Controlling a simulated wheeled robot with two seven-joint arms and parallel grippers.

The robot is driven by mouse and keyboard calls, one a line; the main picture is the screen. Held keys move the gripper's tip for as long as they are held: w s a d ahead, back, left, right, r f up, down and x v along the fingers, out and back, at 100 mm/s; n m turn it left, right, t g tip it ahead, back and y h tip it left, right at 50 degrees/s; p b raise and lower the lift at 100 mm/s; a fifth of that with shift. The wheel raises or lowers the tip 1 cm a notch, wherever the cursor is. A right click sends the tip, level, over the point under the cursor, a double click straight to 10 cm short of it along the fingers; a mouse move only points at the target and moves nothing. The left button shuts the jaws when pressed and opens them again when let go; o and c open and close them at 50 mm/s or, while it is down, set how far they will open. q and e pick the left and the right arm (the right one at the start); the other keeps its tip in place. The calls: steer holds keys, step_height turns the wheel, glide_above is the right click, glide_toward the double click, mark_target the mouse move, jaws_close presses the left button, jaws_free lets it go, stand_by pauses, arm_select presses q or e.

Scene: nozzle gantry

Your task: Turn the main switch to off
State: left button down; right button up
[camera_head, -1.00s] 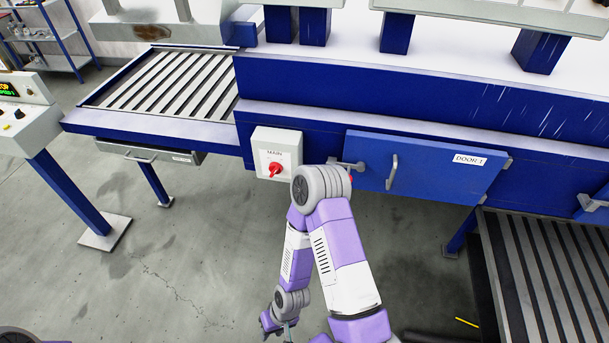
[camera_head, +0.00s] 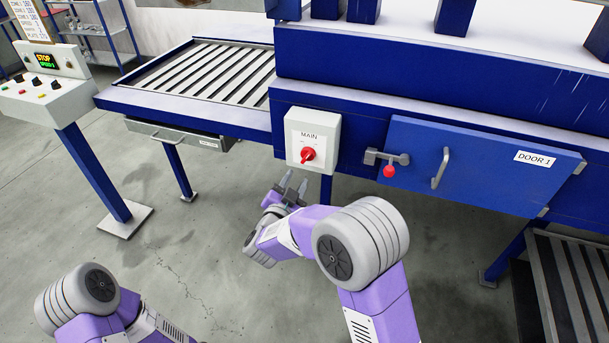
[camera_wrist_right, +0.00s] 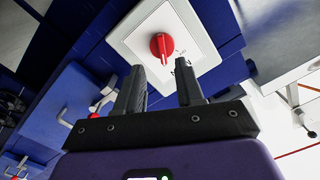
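The main switch is a red rotary knob (camera_head: 308,155) on a white box (camera_head: 313,124) labelled MAIN, fixed to the front of the blue machine. In the right wrist view the red knob (camera_wrist_right: 162,46) shows on its pale plate, just beyond the fingertips. My right gripper (camera_head: 292,180) is open and empty, a little below the knob and apart from it. Its two fingers (camera_wrist_right: 160,82) stand apart in the wrist view with nothing between them. My left arm shows at the lower left, but its gripper is out of view.
Right of the box are a latch with a red ball (camera_head: 389,171) and the blue DOOR 1 panel (camera_head: 475,165) with a handle. The floor in front is clear.

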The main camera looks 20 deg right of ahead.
mark_target(307, 158)
steer(key=shift+m+h, duration=0.3)
steer(key=x, duration=0.5)
steer(key=r+b+x, duration=0.1)
steer(key=x, duration=0.1)
steer(key=shift+w+d+r, duration=0.1)
steer(key=shift+d, duration=0.1)
jaws_close()
